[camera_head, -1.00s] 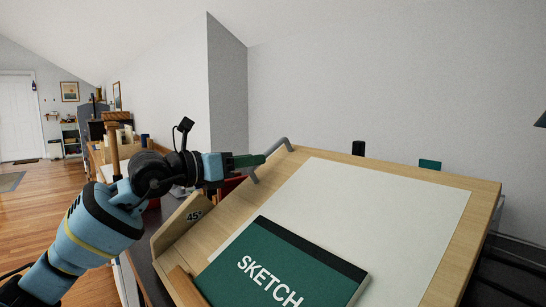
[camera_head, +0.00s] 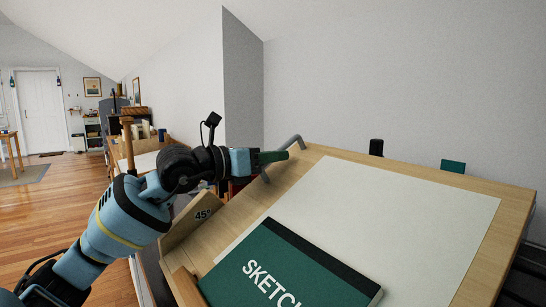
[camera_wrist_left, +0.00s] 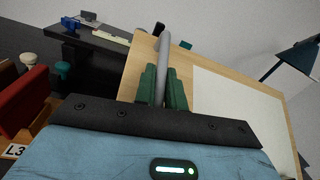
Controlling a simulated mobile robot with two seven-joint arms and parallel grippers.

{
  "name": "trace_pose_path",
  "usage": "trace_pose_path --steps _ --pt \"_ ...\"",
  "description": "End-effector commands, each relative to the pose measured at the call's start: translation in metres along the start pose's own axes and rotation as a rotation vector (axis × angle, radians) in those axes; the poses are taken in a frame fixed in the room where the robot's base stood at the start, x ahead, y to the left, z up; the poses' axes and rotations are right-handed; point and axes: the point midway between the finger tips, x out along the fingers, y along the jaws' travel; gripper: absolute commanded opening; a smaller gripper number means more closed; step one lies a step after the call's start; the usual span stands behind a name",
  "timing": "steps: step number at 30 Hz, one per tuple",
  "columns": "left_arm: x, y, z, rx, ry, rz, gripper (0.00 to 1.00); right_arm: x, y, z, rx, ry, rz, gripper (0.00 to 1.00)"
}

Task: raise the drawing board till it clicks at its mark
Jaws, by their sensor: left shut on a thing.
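The drawing board (camera_head: 515,207) is pale wood and stands tilted, with a large white sheet (camera_head: 400,205) on it. A green sketchbook (camera_head: 300,278) marked SKETCH lies on its lower part. A grey bar handle (camera_head: 293,143) is at the board's far left corner. My left gripper (camera_head: 274,157) is shut on this handle. The left wrist view shows the handle (camera_wrist_left: 163,62) between the green fingers of the gripper (camera_wrist_left: 162,88). A wooden piece marked 45° (camera_head: 198,214) stands beside the board's left edge. My right gripper is not in view.
A black object (camera_head: 376,147) and a green object (camera_head: 453,166) show behind the board's far edge. A cluttered desk is at the back left. The left wrist view shows a dark blue lamp (camera_wrist_left: 292,60) and a red object (camera_wrist_left: 22,103). Open wooden floor (camera_head: 70,200) lies left.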

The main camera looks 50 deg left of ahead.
Motion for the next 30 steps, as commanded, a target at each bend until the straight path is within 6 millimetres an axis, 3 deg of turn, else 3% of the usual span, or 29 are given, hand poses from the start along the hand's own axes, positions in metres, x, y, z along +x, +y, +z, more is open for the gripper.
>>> trace_pose_path --steps 19,20,24,30 --pt "-0.008 -0.004 0.018 0.010 -0.076 -0.012 0.00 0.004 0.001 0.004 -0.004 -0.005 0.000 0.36" --pt "-0.008 -0.004 0.018 0.010 -0.076 -0.012 0.13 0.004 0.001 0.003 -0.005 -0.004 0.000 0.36" --pt "-0.008 -0.004 0.018 0.009 -0.074 -0.012 0.31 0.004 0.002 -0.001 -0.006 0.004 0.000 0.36" --pt "-0.008 -0.003 0.016 0.008 -0.071 -0.012 0.33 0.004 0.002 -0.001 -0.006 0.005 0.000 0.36"
